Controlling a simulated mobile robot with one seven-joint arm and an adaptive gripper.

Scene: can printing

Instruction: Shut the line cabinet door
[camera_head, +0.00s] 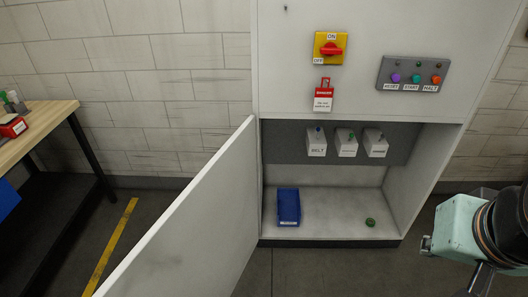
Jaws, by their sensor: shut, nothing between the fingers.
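The line cabinet (355,52) is a tall pale grey cabinet in the middle and right of the view. Its door (195,235) is hinged at the left side of the lower opening. It stands wide open, swung out toward the camera and the lower left, and its near end runs past the bottom edge. The lower compartment is exposed. Part of my arm, with a mint-green block and dark rings, shows at the right edge, right of the cabinet and apart from the door. I cannot make out my gripper's fingers in this view.
A blue bin (289,207) and a small green object (370,222) sit on the cabinet floor. White labelled boxes (347,143) hang inside. A wooden-topped table (42,117) stands left; the floor between is clear.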

